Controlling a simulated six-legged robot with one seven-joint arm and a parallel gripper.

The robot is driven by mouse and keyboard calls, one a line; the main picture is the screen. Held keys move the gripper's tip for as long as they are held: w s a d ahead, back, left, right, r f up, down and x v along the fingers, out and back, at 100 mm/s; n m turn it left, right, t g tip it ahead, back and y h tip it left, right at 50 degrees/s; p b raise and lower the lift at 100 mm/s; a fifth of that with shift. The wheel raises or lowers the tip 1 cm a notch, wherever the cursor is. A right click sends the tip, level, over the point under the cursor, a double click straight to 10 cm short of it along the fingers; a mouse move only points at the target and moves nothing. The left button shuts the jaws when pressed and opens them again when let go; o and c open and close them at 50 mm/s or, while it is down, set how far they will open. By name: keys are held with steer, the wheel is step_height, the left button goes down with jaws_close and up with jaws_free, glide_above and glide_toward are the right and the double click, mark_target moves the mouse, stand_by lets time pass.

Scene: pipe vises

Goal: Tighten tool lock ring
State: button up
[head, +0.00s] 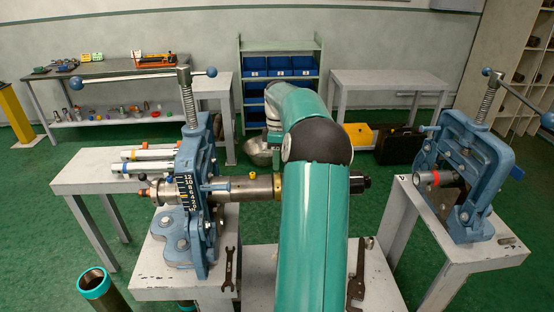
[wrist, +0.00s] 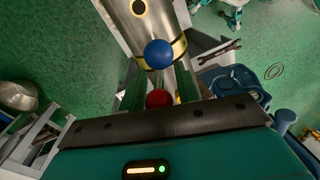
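A long steel tool (head: 235,188) lies level through the left blue vise (head: 192,200). It has a gold band (head: 277,187), and its black end (head: 358,183) shows right of my arm. In the wrist view the steel barrel (wrist: 150,22) has a yellow-edged band (wrist: 179,48), which looks like the lock ring. A blue ball (wrist: 158,54) sits in front of it, and a red ball (wrist: 158,98) lies nearer my palm. My gripper (wrist: 160,75) has its two green fingers apart on either side of the balls, close to the band. Finger contact cannot be told.
Wrenches (head: 230,269) lie on the bench (head: 262,255) below the tool. A second blue vise (head: 467,165) with a red-banded pipe stands at right. Pipes (head: 143,166) lie on the left table. An upright teal-rimmed pipe (head: 94,282) stands at front left.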

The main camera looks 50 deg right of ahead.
steer(key=shift+w+f, duration=0.1)
steer(key=shift+f, duration=0.1)
jaws_close()
